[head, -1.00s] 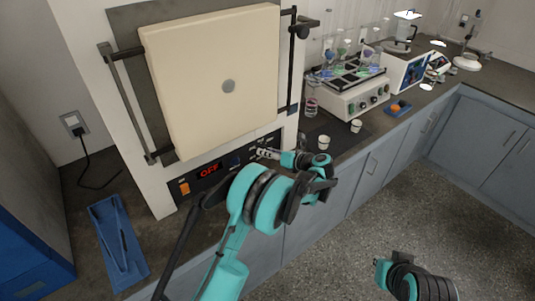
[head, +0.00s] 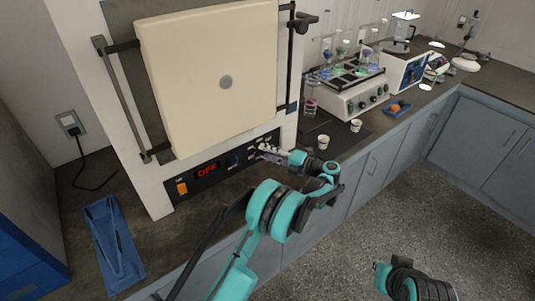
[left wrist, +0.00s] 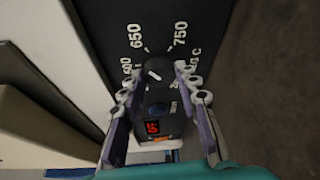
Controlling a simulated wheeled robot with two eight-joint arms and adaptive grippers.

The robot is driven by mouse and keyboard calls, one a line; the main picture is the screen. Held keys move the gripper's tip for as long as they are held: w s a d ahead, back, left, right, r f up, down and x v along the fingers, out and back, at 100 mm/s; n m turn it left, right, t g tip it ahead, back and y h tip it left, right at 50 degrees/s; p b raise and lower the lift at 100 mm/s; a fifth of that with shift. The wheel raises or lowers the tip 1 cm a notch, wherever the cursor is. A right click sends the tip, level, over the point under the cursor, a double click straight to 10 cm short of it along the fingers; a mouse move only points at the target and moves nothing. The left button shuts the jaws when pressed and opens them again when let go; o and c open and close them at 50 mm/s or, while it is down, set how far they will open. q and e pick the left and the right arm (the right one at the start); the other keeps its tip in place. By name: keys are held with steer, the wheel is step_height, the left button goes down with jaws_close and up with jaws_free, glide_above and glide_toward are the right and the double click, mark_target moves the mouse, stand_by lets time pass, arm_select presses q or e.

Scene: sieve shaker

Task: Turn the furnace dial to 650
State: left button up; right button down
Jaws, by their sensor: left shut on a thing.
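The furnace dial (left wrist: 155,72) is a dark round knob with a white pointer mark, in the upper middle of the left wrist view. The printed numbers 650 (left wrist: 135,36) and 750 (left wrist: 180,33) stand above it, 650 to the left. I cannot tell exactly which number the mark points at. My left gripper (left wrist: 157,84) has one finger on each side of the dial and is shut on it. In the head view the left gripper (head: 264,152) is at the right part of the furnace panel and hides the dial.
The furnace display (head: 207,171) reads OFF, beside a lit orange switch (head: 182,188). The cream furnace door (head: 215,110) is above. A blue tray (head: 113,245) lies left. Two small cups (head: 323,142) and a shaker (head: 350,95) with glassware stand right.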

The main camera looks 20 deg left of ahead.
arm_select(q)
steer(key=shift+f+m+y, duration=0.1)
steer(key=shift+m+y, duration=0.3)
steer(key=shift+m, duration=0.5)
steer(key=o, duration=1.1)
steer(key=shift+o, duration=0.2)
steer(key=v, duration=1.2)
